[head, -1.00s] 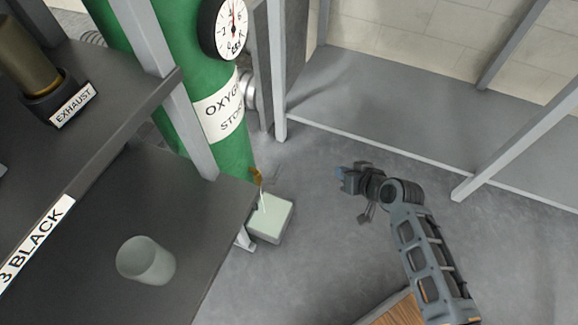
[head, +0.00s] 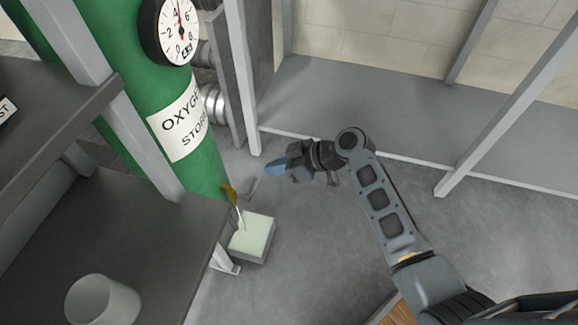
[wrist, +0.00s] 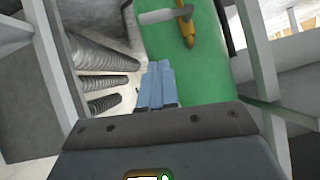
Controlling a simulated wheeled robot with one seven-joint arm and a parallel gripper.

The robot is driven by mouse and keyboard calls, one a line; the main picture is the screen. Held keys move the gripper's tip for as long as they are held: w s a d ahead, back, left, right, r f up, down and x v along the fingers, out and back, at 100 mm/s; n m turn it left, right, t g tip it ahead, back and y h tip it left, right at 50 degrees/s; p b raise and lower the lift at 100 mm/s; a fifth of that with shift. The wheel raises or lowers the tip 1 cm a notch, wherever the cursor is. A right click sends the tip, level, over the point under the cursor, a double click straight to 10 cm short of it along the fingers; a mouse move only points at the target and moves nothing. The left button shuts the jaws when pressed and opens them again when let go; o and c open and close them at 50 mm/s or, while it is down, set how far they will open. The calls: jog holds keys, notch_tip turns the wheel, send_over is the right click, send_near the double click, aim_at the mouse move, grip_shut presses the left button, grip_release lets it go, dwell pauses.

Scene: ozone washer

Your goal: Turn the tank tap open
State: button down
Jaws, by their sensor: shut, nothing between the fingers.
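The green tank (head: 140,95) stands at the left with a label reading "OXYG… STO…". A small brass tap (head: 229,191) sticks out near its bottom; a thin pale strip runs from it down to a pale green box on the floor. In the wrist view the brass tap (wrist: 187,28) shows at the top against the green tank, with a pale grey bar (wrist: 163,16) at its side. My gripper (head: 272,166) is to the right of the tap, apart from it. In the wrist view its blue fingers (wrist: 157,85) are together and empty.
The pale green box (head: 252,237) stands below the tap. A dark shelf (head: 150,235) with a grey cup (head: 103,300) is at left front. A round gauge (head: 170,30) is on the tank. Metal posts (head: 242,80) stand behind. Floor right of the box is clear.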

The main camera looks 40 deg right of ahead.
notch_tip(320, 180, down, 6)
jog(key=w+a+b, duration=0.2)
jog(key=shift+w+a+r, duration=0.15)
jog(key=shift+a, duration=0.2)
